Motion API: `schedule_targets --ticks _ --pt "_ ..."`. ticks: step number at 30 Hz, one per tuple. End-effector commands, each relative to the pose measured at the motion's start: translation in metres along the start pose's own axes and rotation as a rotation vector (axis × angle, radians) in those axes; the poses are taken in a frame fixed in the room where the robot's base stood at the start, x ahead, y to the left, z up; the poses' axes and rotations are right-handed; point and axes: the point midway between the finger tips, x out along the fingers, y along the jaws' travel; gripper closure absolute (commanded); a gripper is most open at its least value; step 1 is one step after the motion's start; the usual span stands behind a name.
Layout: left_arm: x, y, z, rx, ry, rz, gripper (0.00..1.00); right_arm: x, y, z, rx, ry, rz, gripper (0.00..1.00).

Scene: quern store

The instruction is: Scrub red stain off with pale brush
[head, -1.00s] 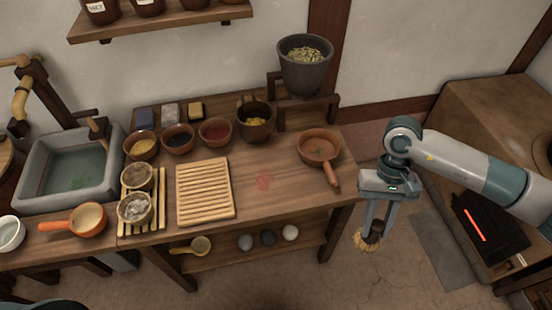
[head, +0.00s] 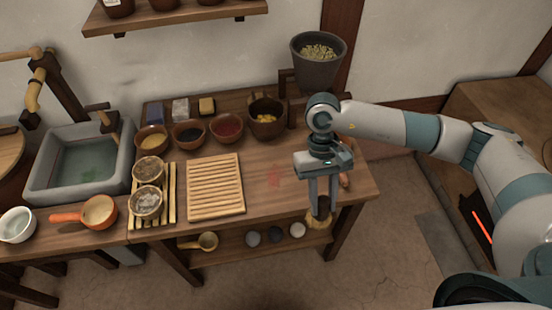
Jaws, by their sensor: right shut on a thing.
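The red stain (head: 274,176) is a faint reddish patch on the wooden table top (head: 262,205), just right of the slatted wooden rack. My right gripper (head: 319,207) is shut on the brush (head: 317,225), which has a dark grip and pale straw bristles pointing down. The brush is at the table's front edge in the picture, to the right of and nearer than the stain, apart from it. I cannot tell its exact height. My left gripper is not in view.
The slatted rack (head: 215,188) lies left of the stain. A brown pan is mostly hidden behind my right gripper; its handle (head: 346,180) shows. Bowls, including one of red powder (head: 226,127), line the back. A stone basin (head: 80,165) stands left. Table around the stain is clear.

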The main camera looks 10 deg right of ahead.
Motion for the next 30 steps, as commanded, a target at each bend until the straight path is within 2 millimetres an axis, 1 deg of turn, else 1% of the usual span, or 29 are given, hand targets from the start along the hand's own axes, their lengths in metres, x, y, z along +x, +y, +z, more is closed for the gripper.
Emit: schedule_targets --ticks 8,11,14,20,24,27,30 --pt "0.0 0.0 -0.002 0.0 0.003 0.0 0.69 -0.001 -0.001 -0.001 0.007 0.001 -0.002 0.94" --pt "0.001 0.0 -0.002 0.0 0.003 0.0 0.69 -0.003 -0.003 -0.005 0.04 0.007 -0.014 0.94" --pt "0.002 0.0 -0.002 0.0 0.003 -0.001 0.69 -0.008 -0.01 -0.013 0.114 0.018 -0.043 0.94" --pt "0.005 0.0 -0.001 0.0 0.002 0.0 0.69 -0.029 -0.032 -0.042 0.386 0.038 -0.147 0.94" --pt "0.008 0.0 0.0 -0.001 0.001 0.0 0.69 -0.049 -0.05 -0.065 0.611 0.037 -0.243 0.94" --pt "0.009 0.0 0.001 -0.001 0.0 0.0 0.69 -0.063 -0.061 -0.08 0.752 0.026 -0.307 0.94" --pt "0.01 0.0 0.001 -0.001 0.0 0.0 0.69 -0.073 -0.069 -0.09 0.858 0.013 -0.354 0.94"
